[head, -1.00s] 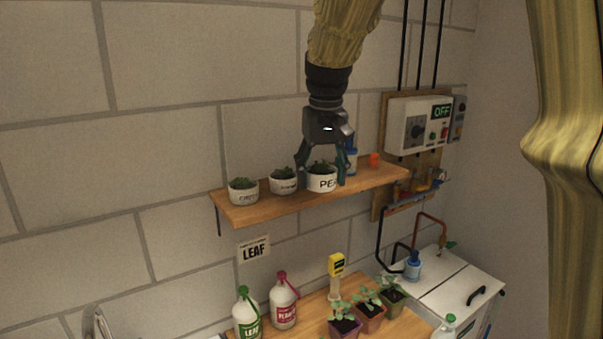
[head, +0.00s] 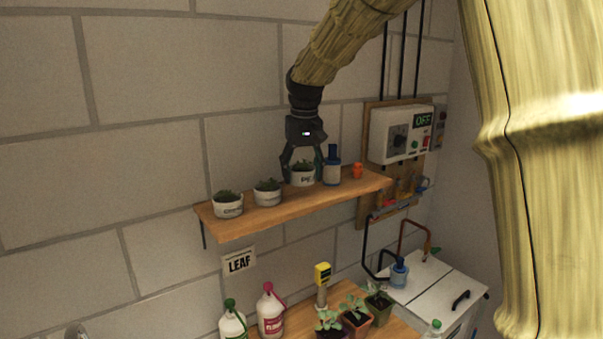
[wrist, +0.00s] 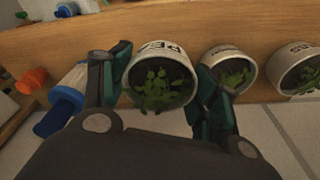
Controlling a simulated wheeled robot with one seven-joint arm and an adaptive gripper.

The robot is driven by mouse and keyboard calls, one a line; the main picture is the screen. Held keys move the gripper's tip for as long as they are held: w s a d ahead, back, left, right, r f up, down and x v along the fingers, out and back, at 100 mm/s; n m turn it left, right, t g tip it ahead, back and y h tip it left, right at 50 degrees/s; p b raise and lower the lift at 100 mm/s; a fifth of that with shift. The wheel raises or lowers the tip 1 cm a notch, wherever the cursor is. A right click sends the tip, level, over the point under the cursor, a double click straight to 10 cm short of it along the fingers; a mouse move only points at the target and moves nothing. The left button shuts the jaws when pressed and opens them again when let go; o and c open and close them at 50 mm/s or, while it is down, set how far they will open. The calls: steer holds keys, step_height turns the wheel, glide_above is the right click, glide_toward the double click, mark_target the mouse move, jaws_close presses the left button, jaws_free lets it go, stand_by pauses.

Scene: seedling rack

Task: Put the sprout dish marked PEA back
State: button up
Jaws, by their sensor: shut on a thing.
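The white sprout dish marked PEA (head: 303,178) is at the wooden shelf (head: 290,211), third in the row from the left. Its lettering and green sprouts show clearly in the wrist view (wrist: 160,80). My gripper (head: 302,168) comes down from above and is shut on the PEA dish, with one dark green-padded finger on each side. The dish looks upright. I cannot tell whether its base touches the shelf or hangs just above it.
Two other sprout dishes (head: 228,205) (head: 267,192) stand to the left. A blue-capped bottle (head: 331,170) stands close on the right, then an orange cup (head: 357,171). A control box (head: 402,134) is on the wall. Bottles and seedling pots (head: 356,305) stand below.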

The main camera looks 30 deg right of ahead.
mark_target(302, 166)
steer(key=w, duration=0.1)
steer(key=w+d+p, duration=0.1)
steer(key=w, duration=0.1)
steer(key=shift+w+d+f, duration=0.15)
steer(key=shift+d+f, duration=0.05)
steer(key=shift+d, duration=0.15)
steer(key=shift+f+p, duration=0.75)
steer(key=shift+p, duration=0.3)
steer(key=shift+f+p, duration=0.3)
steer(key=shift+f, duration=0.75)
steer(key=o, duration=1.2)
steer(key=shift+f, duration=0.1)
steer(key=shift+c, duration=0.2)
steer(key=r+b, duration=0.2)
steer(key=r, duration=0.2)
steer(key=s+r+b, duration=0.1)
steer(key=r, duration=0.3)
steer(key=s+r+b, duration=0.1)
steer(key=r+b, duration=0.1)
steer(key=r, duration=0.2)
steer(key=shift+a+r+b, duration=0.15)
steer(key=shift+a+b, duration=0.1)
steer(key=shift+b, duration=0.05)
